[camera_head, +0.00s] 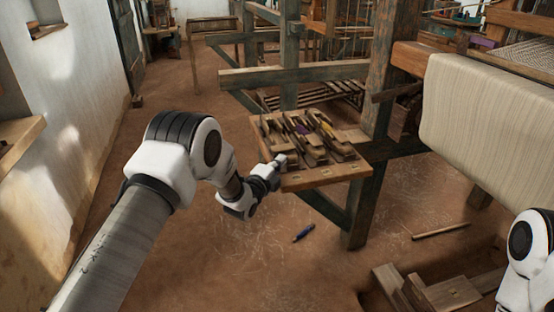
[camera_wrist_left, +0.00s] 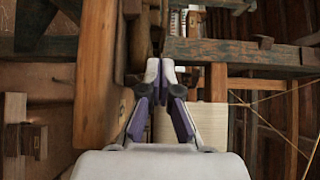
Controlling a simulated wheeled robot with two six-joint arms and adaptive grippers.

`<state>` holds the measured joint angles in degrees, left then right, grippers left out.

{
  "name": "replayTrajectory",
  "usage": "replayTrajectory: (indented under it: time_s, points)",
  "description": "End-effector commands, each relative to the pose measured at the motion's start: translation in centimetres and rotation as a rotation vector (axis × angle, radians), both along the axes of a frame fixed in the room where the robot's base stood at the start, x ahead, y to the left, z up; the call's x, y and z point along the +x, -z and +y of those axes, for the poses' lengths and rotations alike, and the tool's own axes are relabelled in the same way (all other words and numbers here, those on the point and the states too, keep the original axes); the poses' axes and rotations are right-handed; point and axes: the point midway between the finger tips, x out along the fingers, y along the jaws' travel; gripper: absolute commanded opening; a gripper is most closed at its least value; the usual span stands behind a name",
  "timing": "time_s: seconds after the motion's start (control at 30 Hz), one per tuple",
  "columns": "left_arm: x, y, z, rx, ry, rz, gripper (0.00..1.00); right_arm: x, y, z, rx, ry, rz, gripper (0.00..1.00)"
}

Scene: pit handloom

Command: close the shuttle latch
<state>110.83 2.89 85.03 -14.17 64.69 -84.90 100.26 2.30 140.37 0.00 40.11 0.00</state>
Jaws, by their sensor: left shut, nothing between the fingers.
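Several wooden shuttles (camera_head: 318,135) lie side by side on a wooden tray (camera_head: 330,176) fixed to the loom frame, in the middle of the head view. I cannot make out the latch on any shuttle. My left gripper (camera_head: 281,161) is at the tray's near left corner, close to the ends of the shuttles; I cannot tell whether it touches. In the left wrist view its fingertips (camera_wrist_left: 160,68) are together, with nothing between them. My right gripper is out of view; only part of my right arm shows at the lower right.
Dark loom posts (camera_head: 376,100) and beams stand behind and right of the tray. A cloth roll (camera_head: 490,125) is at the right. The floor left of the tray is clear.

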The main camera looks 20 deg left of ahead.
Motion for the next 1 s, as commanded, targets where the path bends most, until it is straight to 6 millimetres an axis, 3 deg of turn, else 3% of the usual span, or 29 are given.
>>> replayTrajectory:
  time_s: [0.23,1.0]
  points:
    - [1.9,0.0,1.4,0.0,0.0,0.0,0.0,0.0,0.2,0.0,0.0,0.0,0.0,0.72]
    - [1.9,0.0,1.7,0.0,0.075,0.0,0.0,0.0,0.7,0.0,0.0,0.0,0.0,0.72]
